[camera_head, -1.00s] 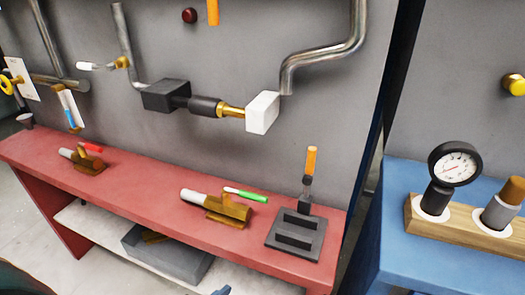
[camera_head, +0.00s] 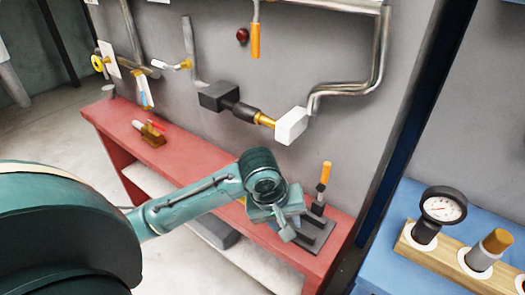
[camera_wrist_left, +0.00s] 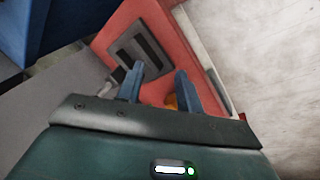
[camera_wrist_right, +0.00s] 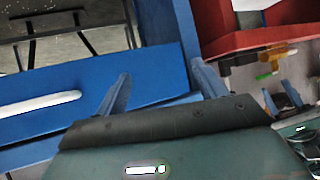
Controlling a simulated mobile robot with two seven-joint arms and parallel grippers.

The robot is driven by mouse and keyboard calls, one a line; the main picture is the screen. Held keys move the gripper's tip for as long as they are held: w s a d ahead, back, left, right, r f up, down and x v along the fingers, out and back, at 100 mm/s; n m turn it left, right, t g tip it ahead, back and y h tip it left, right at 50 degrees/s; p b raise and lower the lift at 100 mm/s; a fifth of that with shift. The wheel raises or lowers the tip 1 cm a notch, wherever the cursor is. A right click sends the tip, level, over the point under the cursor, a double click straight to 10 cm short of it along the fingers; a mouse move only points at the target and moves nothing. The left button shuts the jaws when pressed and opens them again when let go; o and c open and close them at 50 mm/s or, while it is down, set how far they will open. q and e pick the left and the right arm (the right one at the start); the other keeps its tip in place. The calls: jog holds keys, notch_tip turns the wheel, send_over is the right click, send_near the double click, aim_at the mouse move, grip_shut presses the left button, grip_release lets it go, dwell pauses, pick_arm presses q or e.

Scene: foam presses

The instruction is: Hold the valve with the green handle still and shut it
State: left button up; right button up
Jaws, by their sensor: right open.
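The brass valve (camera_wrist_right: 278,55) with the green handle (camera_wrist_right: 265,76) lies on the red bench in the right wrist view. In the head view my left arm covers most of it. My left gripper (camera_head: 285,220) is above the bench's right part. In the left wrist view its fingers (camera_wrist_left: 159,72) stand apart, with a bit of brass colour (camera_wrist_left: 171,100) low between them; I cannot tell whether they touch it. My right gripper (camera_wrist_right: 160,85) is open and empty, well away from the valve near a blue surface. It does not show in the head view.
A dark bracket (camera_head: 318,230) stands on the red bench (camera_head: 195,165), with an orange-handled part (camera_head: 325,172) behind it. A red-handled valve (camera_head: 152,134) lies farther left. A blue bench with a gauge (camera_head: 442,207) is at right. Pipes run along the grey wall.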

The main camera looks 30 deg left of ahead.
pick_arm(q)
jog(key=w+a+r+n+y, duration=0.2)
jog(key=w+a+r+n, duration=0.4)
jog(key=a+r+n, duration=0.35)
jog(key=shift+n+g, duration=0.35)
jog(key=shift+g, duration=0.05)
jog(key=w+f, duration=0.1)
jog(key=f, duration=0.3)
jog(key=w+f, duration=0.1)
jog(key=f, duration=0.3)
jog(key=w+f+b, duration=0.1)
jog(key=f, duration=0.4)
jog(key=shift+a+f, duration=0.1)
jog(key=shift+a, duration=0.05)
jog(key=shift+c, duration=0.2)
grip_shut()
dwell(0.5)
